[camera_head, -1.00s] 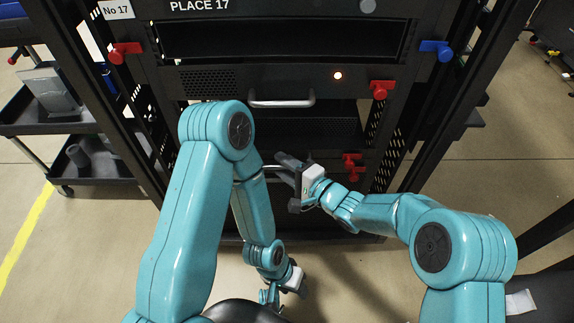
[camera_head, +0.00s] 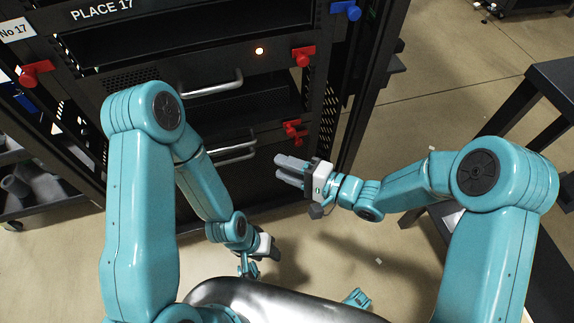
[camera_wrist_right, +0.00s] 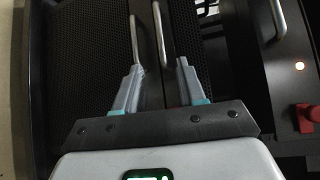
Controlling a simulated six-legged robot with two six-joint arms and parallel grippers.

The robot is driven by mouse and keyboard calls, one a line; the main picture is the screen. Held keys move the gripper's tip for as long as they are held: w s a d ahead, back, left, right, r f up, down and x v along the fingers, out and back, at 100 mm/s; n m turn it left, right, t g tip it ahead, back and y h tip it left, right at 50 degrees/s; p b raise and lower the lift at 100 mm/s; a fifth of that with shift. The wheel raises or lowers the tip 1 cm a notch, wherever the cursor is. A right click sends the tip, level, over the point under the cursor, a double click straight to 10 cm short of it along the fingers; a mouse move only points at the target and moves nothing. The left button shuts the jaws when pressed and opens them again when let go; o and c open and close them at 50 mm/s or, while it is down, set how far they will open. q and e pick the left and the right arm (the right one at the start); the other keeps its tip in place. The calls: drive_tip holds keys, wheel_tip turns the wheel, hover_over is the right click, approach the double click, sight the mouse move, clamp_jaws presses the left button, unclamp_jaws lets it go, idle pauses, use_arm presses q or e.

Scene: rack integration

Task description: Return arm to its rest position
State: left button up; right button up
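My right gripper (camera_head: 280,168) is in front of the rack's lower part, to the right of the lower metal handle (camera_head: 234,152) in the head view. In the right wrist view its two grey fingers (camera_wrist_right: 157,80) are apart, with nothing held between them. Handle bars (camera_wrist_right: 160,30) show beyond the fingertips there. My left gripper (camera_head: 274,250) hangs low near the floor, below and left of the right one.
The black rack (camera_head: 170,65) has an upper handle (camera_head: 212,88), red latches (camera_head: 303,56) and a blue latch (camera_head: 346,10). A dark cart (camera_head: 40,205) stands left. A black table (camera_head: 545,80) stands right. Floor between rack and table is open.

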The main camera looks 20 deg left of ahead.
idle(0.5)
drive_tip(key=d+f+m+t+h, duration=0.3)
drive_tip(key=d+f+m+h, duration=0.4)
drive_tip(key=d+f, duration=0.75)
drive_tip(key=s+d+f+n+g+h, duration=0.2)
drive_tip(key=s+d+n+g+h, duration=0.15)
drive_tip(key=s, duration=0.45)
drive_tip(key=s+d+f+n+g+h, duration=0.25)
drive_tip(key=s+d+n, duration=0.2)
drive_tip(key=s, duration=0.35)
wheel_tip(320, 180, up, 22)
drive_tip(key=n+y+p, duration=0.1)
drive_tip(key=p, duration=2.1)
drive_tip(key=shift+a+f, duration=0.1)
drive_tip(key=shift+f, duration=0.05)
